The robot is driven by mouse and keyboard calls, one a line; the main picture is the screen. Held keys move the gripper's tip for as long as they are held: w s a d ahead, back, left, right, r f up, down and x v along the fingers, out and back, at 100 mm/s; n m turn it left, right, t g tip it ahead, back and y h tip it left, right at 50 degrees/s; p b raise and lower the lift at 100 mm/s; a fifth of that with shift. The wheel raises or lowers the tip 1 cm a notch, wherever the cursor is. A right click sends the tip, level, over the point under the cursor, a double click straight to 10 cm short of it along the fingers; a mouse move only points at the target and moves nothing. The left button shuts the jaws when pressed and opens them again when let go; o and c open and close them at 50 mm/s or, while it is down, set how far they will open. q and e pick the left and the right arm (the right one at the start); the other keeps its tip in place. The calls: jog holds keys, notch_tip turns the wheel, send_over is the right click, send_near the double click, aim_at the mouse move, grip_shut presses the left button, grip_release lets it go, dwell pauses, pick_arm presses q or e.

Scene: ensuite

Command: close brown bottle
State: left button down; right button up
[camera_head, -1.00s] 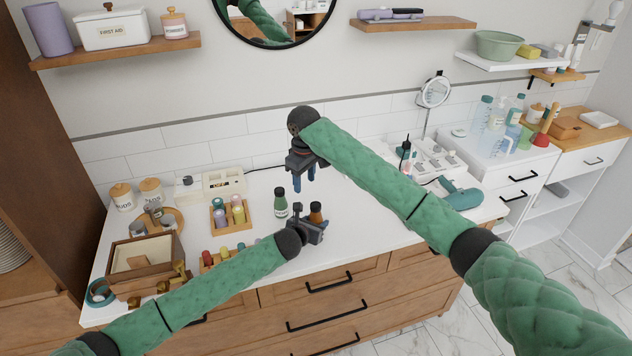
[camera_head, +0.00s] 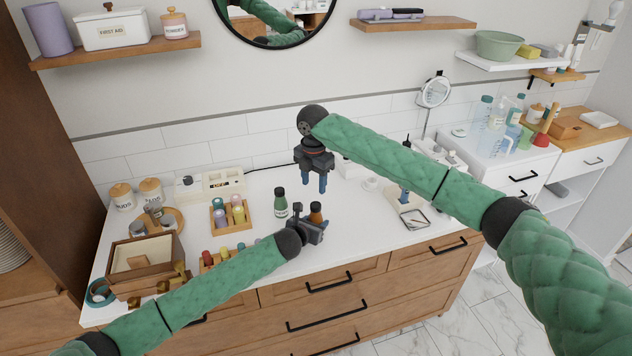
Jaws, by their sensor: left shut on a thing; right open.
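The brown bottle (camera_head: 316,211) stands on the white counter (camera_head: 352,232), its lower part hidden by my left gripper. My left gripper (camera_head: 322,228) is shut on the brown bottle from the front left. The bottle's top is small, and I cannot make out whether a cap is on it. My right gripper (camera_head: 315,182) is open and empty, fingers pointing down, above the counter and above the bottle in the picture. I see no loose cap that I can identify for certain.
A green bottle (camera_head: 280,203) stands just left of the brown bottle. A wooden rack of small bottles (camera_head: 230,214) and a wooden box (camera_head: 145,268) stand further left. My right arm crosses above the counter's right side, where a small tray (camera_head: 414,217) lies.

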aim_at(316, 204)
jog(key=shift+s+d+n, duration=0.1)
jog(key=shift+d+n, duration=0.1)
jog(key=shift+n, duration=0.45)
jog(key=shift+d+n, duration=0.15)
jog(key=shift+n, duration=0.5)
jog(key=shift+f, duration=4.05)
jog(key=shift+c, duration=0.5)
